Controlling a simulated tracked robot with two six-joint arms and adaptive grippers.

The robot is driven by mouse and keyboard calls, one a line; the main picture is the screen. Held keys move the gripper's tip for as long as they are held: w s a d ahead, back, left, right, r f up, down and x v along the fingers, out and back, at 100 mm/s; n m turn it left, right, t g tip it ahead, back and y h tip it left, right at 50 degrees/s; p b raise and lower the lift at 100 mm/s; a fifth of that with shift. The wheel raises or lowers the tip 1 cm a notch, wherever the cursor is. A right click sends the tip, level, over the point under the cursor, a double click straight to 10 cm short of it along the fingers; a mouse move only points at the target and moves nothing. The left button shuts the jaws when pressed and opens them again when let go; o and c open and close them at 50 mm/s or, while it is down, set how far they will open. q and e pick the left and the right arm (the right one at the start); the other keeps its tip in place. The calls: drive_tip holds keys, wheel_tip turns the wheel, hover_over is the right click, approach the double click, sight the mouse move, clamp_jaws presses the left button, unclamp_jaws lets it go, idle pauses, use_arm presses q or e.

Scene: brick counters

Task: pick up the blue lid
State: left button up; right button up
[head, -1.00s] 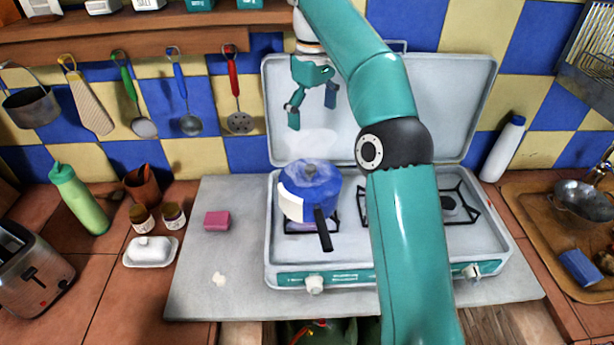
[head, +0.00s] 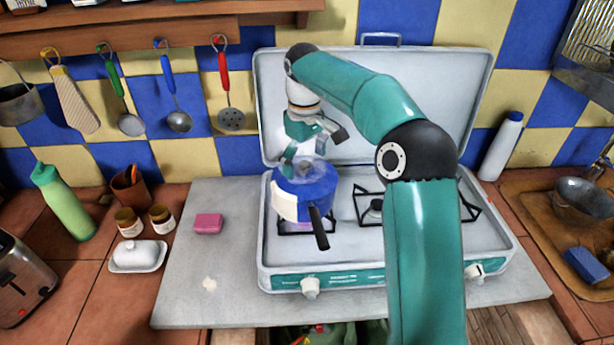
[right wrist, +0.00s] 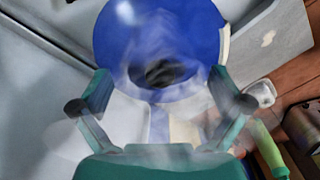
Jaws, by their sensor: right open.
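The blue lid (head: 318,178) sits on a blue-and-white pot (head: 284,206) with a black handle, on the left burner of the stove. In the right wrist view the lid (right wrist: 200,40) fills the top middle, its dark knob (right wrist: 165,72) blurred by steam. My right gripper (head: 306,156) is open just above the lid and partly covers it in the head view. In the right wrist view its two fingers (right wrist: 160,88) stand apart, left and right of the knob. I cannot tell whether they touch the lid. My left gripper is not in view.
The stove's raised white cover (head: 400,120) stands behind the pot. The right burner (head: 374,212) is empty. A pink block (head: 208,223) lies on the grey counter at left. A white bottle (head: 500,147) stands at right. Utensils hang on the wall.

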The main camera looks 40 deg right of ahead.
drive_tip(key=shift+f, duration=0.6)
drive_tip(key=shift+s, duration=0.1)
clamp_jaws()
